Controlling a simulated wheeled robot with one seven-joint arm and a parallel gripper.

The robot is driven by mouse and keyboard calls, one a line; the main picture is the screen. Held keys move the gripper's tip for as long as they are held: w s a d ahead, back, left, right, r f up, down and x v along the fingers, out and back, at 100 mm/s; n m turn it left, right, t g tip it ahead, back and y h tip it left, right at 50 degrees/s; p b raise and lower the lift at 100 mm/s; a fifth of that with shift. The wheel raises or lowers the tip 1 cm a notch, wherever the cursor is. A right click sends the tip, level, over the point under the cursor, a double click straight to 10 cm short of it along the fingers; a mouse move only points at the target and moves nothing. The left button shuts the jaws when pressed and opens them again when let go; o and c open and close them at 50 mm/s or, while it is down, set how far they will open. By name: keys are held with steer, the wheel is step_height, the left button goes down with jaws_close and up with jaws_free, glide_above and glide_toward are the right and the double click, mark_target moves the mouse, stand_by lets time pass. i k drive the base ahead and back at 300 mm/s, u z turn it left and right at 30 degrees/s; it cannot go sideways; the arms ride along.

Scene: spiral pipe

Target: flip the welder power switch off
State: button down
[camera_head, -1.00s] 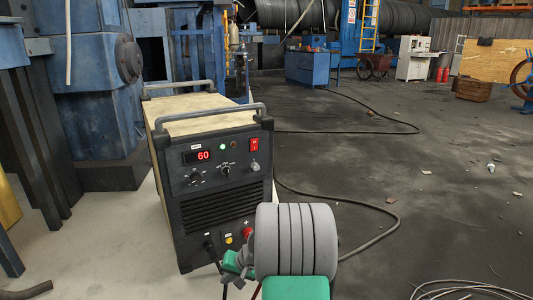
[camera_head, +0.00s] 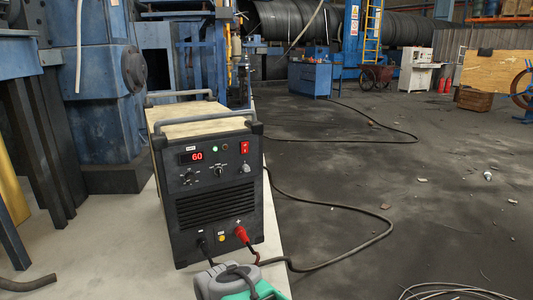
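The welder (camera_head: 207,215) is a dark box with a pale top and a carry handle, standing on a light floor strip left of centre. Its red power switch (camera_head: 244,148) is at the upper right of the front panel. The red display (camera_head: 193,156) is lit and reads 60. Part of my arm (camera_head: 238,284), grey and green, shows at the bottom edge, below and in front of the welder, apart from the switch. My gripper's fingers cannot be made out.
Blue machinery (camera_head: 105,90) stands close on the left. A black cable (camera_head: 345,204) runs from the welder's front across the dark floor on the right. Coiled wire (camera_head: 450,292) lies at the bottom right. The floor right of the welder is mostly open, with small debris.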

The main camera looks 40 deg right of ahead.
mark_target(244, 145)
steer(key=z, duration=0.3)
steer(key=k, duration=0.75)
steer(key=u, duration=0.35)
steer(key=i, duration=1.35)
steer(key=z, duration=0.8)
steer(key=i, duration=0.2)
steer(key=z, duration=0.4)
